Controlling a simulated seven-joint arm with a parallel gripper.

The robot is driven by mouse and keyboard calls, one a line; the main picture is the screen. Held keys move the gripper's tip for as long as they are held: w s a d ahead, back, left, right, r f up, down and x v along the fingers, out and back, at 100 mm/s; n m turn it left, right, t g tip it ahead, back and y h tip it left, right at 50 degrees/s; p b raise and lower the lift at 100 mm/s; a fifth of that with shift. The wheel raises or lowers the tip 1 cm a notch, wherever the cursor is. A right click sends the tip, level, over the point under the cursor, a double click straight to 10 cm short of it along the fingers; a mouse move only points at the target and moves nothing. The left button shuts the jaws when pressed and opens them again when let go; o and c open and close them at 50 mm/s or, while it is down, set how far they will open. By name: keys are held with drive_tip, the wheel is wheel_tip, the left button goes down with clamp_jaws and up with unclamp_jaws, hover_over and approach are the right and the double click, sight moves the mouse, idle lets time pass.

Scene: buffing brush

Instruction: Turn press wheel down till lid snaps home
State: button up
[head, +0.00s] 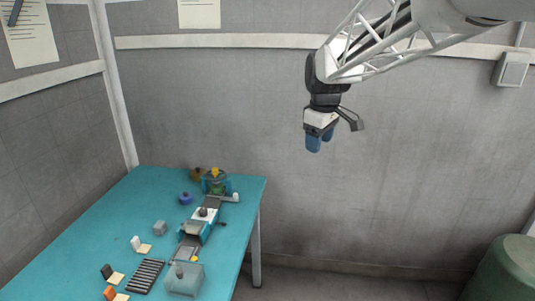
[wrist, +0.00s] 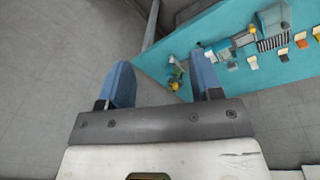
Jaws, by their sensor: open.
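My gripper (head: 320,139) is open and empty, high in the air to the right of the table and well away from everything on it. Its two blue fingers stand apart in the wrist view (wrist: 160,65). A round, dark green and teal press-like device (head: 216,186) stands at the far end of the table. A yellow top piece (head: 214,173) sits on it and may be the press wheel; it is too small to be certain. The device also shows small in the wrist view (wrist: 176,70), between my fingers. I cannot make out a lid or how it sits.
The teal table (head: 95,225) also bears a blue round pot (head: 185,198), a brown pot (head: 197,174), a grey and blue machine (head: 203,219), a roller rack (head: 144,276) and a grey box (head: 185,279). A green drum (head: 503,270) stands at right. Air around my gripper is clear.

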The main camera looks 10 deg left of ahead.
drive_tip(key=w+a+f+n, duration=0.2)
drive_tip(key=w+a+n, duration=0.2)
drive_tip(key=w+a, duration=0.55)
drive_tip(key=n+g, duration=0.1)
drive_tip(key=n, duration=1)
hover_over(215, 168)
drive_tip(key=f, duration=2)
drive_tip(key=shift+s, duration=0.25)
drive_tip(key=shift+f, duration=0.1)
drive_tip(key=shift+f, duration=3.9)
